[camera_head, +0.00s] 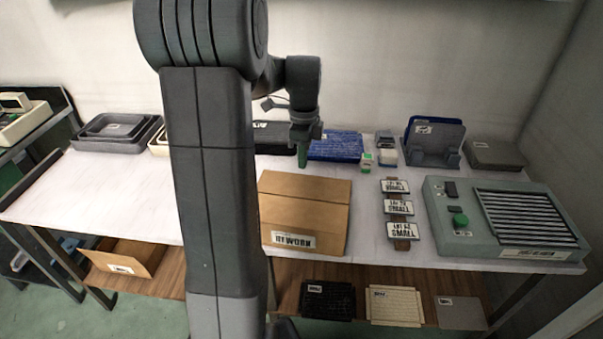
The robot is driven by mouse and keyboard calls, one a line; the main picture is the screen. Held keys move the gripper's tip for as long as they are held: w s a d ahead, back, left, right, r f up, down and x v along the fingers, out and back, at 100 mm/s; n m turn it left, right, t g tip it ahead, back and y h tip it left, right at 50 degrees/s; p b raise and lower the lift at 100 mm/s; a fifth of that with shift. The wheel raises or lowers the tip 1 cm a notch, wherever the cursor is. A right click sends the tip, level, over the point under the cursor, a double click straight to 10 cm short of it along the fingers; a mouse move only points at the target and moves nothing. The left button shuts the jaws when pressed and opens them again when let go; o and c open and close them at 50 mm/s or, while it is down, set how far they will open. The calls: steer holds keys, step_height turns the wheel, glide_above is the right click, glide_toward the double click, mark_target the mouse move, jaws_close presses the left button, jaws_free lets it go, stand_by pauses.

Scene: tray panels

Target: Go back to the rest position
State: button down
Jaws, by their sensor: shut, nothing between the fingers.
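My gripper (303,158) points down above the back edge of a closed cardboard box on the table. Its fingers are shut with nothing between them. My arm rises in front of the camera and hides the table's middle left. The cardboard box (303,213) has a label on its front that seems to read "REWORK".
The white table (120,200) is clear at left. Right of the box stand several small labelled signs (398,207) and a grey-green machine (465,238) with a green button. A blue pad (336,146), a blue-grey holder (432,150) and grey trays (85,140) line the back.

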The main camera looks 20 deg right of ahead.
steer(key=shift+r, duration=1.65)
steer(key=shift+f, duration=0.1)
steer(key=b, duration=0.1)
glide_toward(302, 196)
steer(key=f, duration=0.5)
steer(key=shift+s+a+f, duration=0.1)
steer(key=shift+s+a, duration=0.15)
steer(key=shift+a, duration=0.05)
steer(key=shift+s+d+f+b, duration=0.1)
steer(key=shift+s+f+b, duration=0.05)
steer(key=shift+f+b, duration=0.8)
steer(key=shift+b, duration=0.1)
steer(key=shift+r, duration=0.1)
